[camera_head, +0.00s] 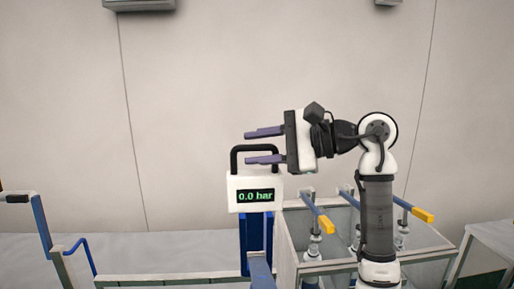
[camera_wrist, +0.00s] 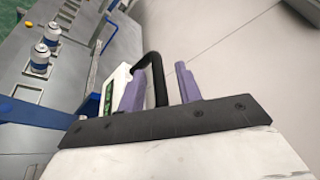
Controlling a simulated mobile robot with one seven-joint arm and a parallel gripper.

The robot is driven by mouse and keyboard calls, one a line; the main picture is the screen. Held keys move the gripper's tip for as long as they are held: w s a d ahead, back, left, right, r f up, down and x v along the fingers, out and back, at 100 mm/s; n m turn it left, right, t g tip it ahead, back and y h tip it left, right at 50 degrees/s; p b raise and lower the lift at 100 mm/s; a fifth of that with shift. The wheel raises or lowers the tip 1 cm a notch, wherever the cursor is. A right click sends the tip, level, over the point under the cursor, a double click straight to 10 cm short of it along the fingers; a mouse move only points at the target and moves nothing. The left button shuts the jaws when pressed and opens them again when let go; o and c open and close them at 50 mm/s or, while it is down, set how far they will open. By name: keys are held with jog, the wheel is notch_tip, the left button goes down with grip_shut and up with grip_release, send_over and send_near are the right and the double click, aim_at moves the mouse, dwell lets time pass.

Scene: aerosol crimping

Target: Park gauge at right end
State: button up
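The gauge (camera_head: 240,186) is a white box reading "0.0 bar", with a black handle arching over its top. It stands upright in the middle of the head view, in front of or on a blue post (camera_head: 255,232). My gripper (camera_head: 250,147) is level with the handle from the right, its purple fingers apart, one above the other. In the wrist view the black handle (camera_wrist: 158,74) shows between the two fingers of my gripper (camera_wrist: 160,86); no firm contact is visible. The gauge's white body (camera_wrist: 116,75) is partly hidden behind the left finger.
A grey open box (camera_head: 290,262) with yellow-tipped levers (camera_head: 327,224) and bottle-like parts stands right of the gauge. A blue-and-grey frame (camera_head: 42,228) is at far left. In the wrist view, spray cans (camera_wrist: 40,60) stand on a grey surface. The wall behind is bare.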

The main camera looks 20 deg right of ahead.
jog(key=shift+a, duration=0.15)
jog(key=b+v, duration=0.2)
jog(key=v, duration=1.1)
jog(key=shift+s+d+b, duration=0.2)
jog(key=shift+d+b, duration=0.1)
jog(key=shift+b, duration=0.1)
